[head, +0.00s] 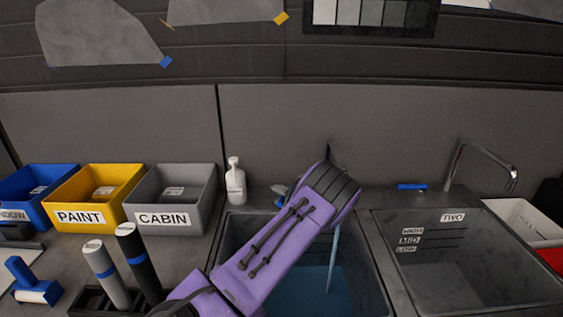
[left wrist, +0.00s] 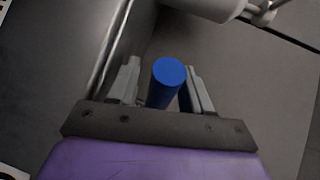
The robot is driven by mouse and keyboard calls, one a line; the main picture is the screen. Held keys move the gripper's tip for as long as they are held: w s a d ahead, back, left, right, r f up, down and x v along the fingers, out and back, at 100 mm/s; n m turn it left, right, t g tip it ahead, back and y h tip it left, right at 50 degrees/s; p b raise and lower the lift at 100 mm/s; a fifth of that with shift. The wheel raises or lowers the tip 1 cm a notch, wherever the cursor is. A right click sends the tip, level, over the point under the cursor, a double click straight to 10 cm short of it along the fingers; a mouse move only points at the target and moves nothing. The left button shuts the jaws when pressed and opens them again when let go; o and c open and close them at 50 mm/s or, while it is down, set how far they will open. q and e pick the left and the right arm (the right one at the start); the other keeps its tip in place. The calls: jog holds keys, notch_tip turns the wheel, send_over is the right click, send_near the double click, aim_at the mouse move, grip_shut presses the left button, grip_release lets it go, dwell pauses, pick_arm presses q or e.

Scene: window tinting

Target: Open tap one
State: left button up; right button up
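Tap one is mostly hidden behind my purple left arm in the head view; only its dark upper tip (head: 329,152) shows. A blue stream of water (head: 333,258) falls into the left basin (head: 238,235), which has blue water at the bottom. My left gripper (head: 283,191) is at the basin's back left corner, beside a bit of the blue handle (head: 278,203). In the left wrist view the blue handle (left wrist: 169,72) stands between the two fingers of the left gripper (left wrist: 165,88). The fingers look apart, with a narrow gap to the handle. My right gripper is not in view.
Basin two (head: 470,260) and its tap (head: 482,150) with a blue handle (head: 412,187) are at the right. A white bottle (head: 235,183) stands left of my gripper. Labelled bins (head: 170,200) and upright rolls (head: 137,262) are further left.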

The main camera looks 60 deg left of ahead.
pick_arm(q)
jog(key=shift+d, duration=0.1)
jog(key=b+v, duration=0.2)
jog(key=v, duration=0.8)
jog(key=shift+d, duration=0.15)
jog(key=shift+w, duration=0.1)
